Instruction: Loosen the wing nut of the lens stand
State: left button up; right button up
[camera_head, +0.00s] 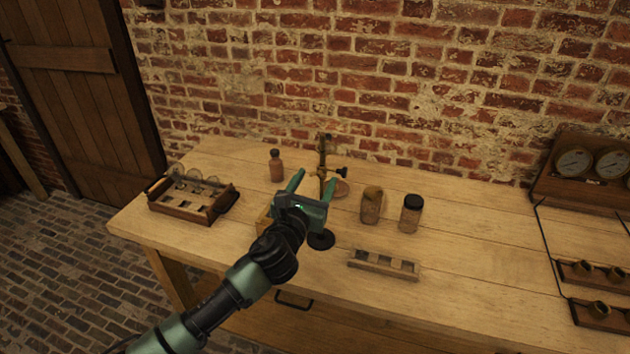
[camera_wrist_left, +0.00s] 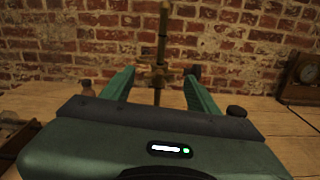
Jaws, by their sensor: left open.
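The lens stand (camera_head: 322,160) is a thin upright brass post with clamp parts, standing toward the back of the bench. A dark knob (camera_head: 342,172) sticks out to its right; it may be the wing nut, but it is too small to tell. My left gripper (camera_head: 314,180) is open, its two green fingers pointing at the stand. In the left wrist view the post (camera_wrist_left: 161,50) rises between the fingers, beyond or level with their tips; I see no contact. The stand's base is partly hidden by my gripper. My right gripper is not in view.
A rack of round lenses (camera_head: 190,198) stands at the left. A brown bottle (camera_head: 276,166) is left of the stand. Two jars (camera_head: 371,206) (camera_head: 410,214) stand to its right. A slotted wooden holder (camera_head: 384,265) lies in front. Gauges (camera_head: 590,164) are far right.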

pick_arm(q)
jog(key=shift+w, duration=0.15)
grip_shut()
jog(key=shift+n, duration=0.4)
jog(key=n, duration=0.4)
jog(key=shift+n+p, duration=0.35)
jog(key=shift+n, duration=0.05)
jog(key=n, duration=1.1)
jog(key=shift+n, duration=0.4)
jog(key=n, duration=0.5)
jog(key=shift+n, duration=0.3)
